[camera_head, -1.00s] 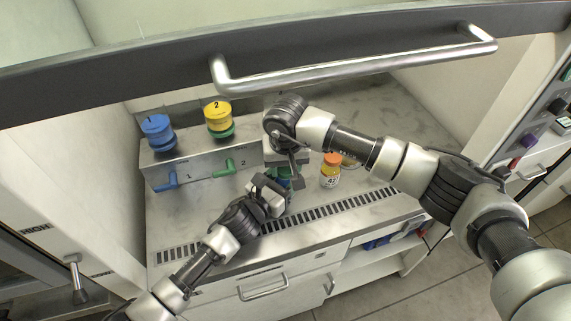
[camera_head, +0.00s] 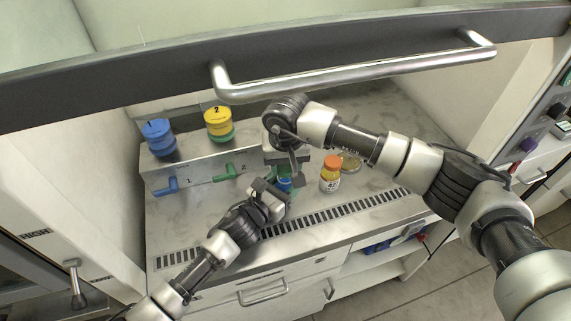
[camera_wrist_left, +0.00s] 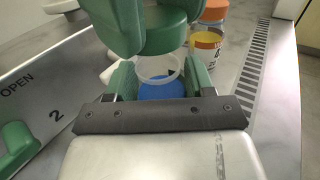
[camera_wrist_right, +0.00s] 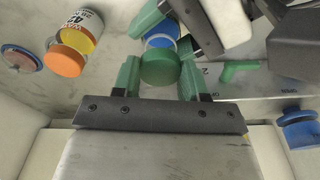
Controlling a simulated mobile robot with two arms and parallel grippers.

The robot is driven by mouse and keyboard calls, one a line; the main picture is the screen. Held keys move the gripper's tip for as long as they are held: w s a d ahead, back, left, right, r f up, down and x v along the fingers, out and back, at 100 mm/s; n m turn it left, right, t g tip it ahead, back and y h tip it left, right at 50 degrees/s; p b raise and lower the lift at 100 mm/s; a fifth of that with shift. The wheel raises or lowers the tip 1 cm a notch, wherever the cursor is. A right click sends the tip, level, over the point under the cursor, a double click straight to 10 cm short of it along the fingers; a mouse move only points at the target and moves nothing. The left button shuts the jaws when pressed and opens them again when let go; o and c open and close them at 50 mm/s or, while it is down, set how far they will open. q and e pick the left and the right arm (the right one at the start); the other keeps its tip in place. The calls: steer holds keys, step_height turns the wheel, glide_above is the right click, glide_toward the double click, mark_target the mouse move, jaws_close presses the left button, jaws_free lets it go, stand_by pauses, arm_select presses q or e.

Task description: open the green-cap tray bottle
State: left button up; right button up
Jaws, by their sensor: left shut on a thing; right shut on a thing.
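The tray bottle (camera_wrist_left: 165,86) has a clear neck ring and a blue part below. My left gripper (camera_wrist_left: 162,82) is shut on its body, with green pads on either side. My right gripper (camera_wrist_right: 158,80) is shut on the green cap (camera_wrist_right: 160,68). In the left wrist view the cap (camera_wrist_left: 160,38) is above the bottle's neck, which looks open, with a gap between. In the head view my right gripper (camera_head: 287,168) is directly above my left gripper (camera_head: 284,187), and together they hide most of the bottle.
An orange-capped bottle (camera_head: 330,175) stands just right of the grippers, with a round dish (camera_head: 350,162) behind it. A metal step (camera_head: 205,170) bears a blue stack (camera_head: 157,137) and a yellow stack (camera_head: 218,121). A handle bar (camera_head: 355,75) crosses above.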

mark_target(286, 167)
steer(key=shift+r, duration=2)
arm_select(q)
steer(key=o, duration=1.4)
steer(key=shift+c, duration=0.2)
steer(key=b+v, duration=0.2)
steer(key=v, duration=0.9)
steer(key=shift+s+a+f, duration=0.1)
steer(key=shift+s+a, duration=0.05)
steer(key=shift+a, duration=0.1)
arm_select(e)
steer(key=shift+f, duration=0.95)
arm_select(q)
steer(key=shift+s+a, duration=0.15)
steer(key=shift+s, duration=0.1)
